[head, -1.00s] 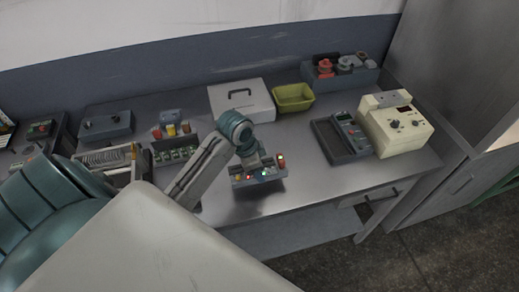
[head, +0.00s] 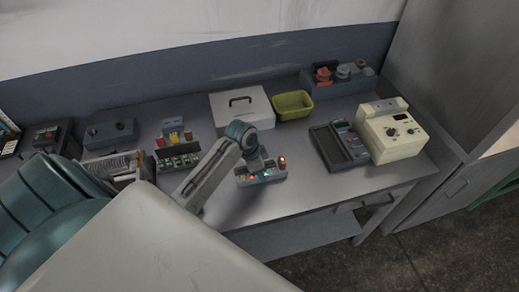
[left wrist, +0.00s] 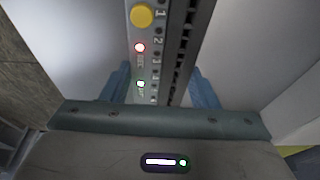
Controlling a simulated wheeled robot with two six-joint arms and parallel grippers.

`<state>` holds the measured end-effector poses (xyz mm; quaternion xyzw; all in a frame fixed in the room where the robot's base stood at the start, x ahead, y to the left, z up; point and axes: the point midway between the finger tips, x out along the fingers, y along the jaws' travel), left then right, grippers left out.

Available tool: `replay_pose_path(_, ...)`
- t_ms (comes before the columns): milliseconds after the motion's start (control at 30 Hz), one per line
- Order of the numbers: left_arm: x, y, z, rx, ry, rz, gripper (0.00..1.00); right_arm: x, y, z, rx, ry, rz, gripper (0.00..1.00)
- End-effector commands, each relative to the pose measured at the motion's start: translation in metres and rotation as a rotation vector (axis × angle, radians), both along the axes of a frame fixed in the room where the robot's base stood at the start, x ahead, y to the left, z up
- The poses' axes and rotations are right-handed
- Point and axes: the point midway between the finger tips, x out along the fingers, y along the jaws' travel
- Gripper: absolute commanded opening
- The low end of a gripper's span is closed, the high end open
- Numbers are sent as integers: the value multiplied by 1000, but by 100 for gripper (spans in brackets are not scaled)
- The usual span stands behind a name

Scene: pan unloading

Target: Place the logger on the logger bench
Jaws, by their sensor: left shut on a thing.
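The logger (head: 262,175) is a small grey box with a row of coloured lights, near the middle front of the metal bench (head: 310,195) in the head view. My left gripper (head: 257,161) is above it and shut on it. In the left wrist view the logger (left wrist: 143,50) runs between the two blue fingers (left wrist: 165,88); it shows a yellow button, lit indicators and numbered slots. Whether its underside touches the bench top is hard to tell. My right gripper is not in view.
A grey tray with a meter (head: 340,145) and a cream instrument (head: 393,131) stand at right. A white case (head: 240,107), a yellow-green bin (head: 293,106) and a rack (head: 340,77) stand behind. A connector block (head: 178,157) is left. Bare bench lies right of the logger.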

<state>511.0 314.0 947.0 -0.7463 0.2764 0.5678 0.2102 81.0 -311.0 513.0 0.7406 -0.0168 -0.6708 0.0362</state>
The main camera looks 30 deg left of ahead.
Motion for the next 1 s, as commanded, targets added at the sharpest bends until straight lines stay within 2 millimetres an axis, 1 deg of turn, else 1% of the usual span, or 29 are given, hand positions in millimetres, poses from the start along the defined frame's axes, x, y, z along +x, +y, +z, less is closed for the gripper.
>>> replay_pose_path(100, 0, 0, -1, -1, -1, 0, 31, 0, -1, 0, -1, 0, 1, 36)
replay_pose_path(133, 0, 0, -2, 0, 0, 0, 56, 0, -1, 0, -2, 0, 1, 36)
replay_pose_path(233, 0, 0, -2, 0, 0, 0, 76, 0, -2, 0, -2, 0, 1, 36)
replay_pose_path(500, 0, 0, -1, 0, 0, 0, 76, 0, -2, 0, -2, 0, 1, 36)
replay_pose_path(567, 0, 0, 1, 1, -1, 0, 76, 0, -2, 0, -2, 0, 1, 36)
replay_pose_path(667, -1, 3, 8, 2, -3, -1, 76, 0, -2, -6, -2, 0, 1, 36)
replay_pose_path(767, -5, 6, 23, 4, -4, -2, 76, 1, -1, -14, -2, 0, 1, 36)
replay_pose_path(1000, -15, 15, 74, 5, -6, -2, 76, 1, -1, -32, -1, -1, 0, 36)
